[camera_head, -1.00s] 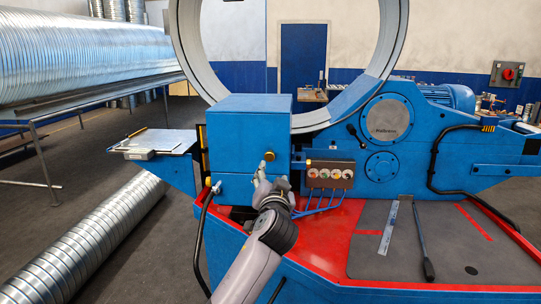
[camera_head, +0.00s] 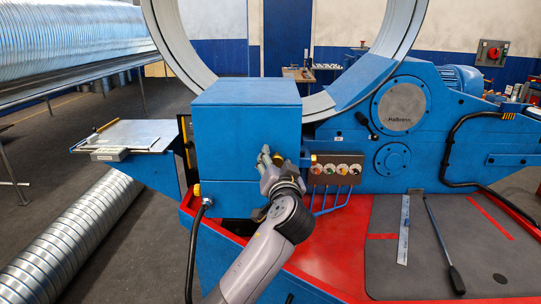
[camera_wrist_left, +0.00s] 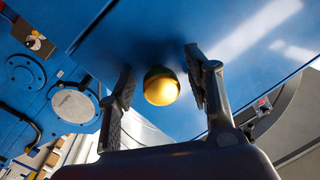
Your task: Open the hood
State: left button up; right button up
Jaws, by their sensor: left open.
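The hood is a blue box-shaped cover (camera_head: 222,135) on the machine, left of the control panel, and it looks closed. My left gripper (camera_head: 265,153) is in front of its face, near the right side. In the left wrist view, a round brass knob (camera_wrist_left: 161,86) on the blue hood surface (camera_wrist_left: 150,30) sits between the two open fingers of the left gripper (camera_wrist_left: 160,75). The fingers are apart from the knob on both sides. In the head view the knob is hidden behind the gripper. My right gripper is not in view.
A small panel with coloured knobs (camera_head: 337,169) and blue hoses is just right of my gripper. A large metal ring (camera_head: 180,55) rises behind the hood. A side table (camera_head: 135,135) stands left. A spiral duct (camera_head: 75,235) lies on the floor.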

pick_arm(q)
jog(key=shift+d+r, duration=0.1)
jog(key=shift+r, duration=0.05)
jog(key=shift+s, duration=0.1)
jog(key=shift+c, duration=0.4)
grip_shut()
dwell(0.4)
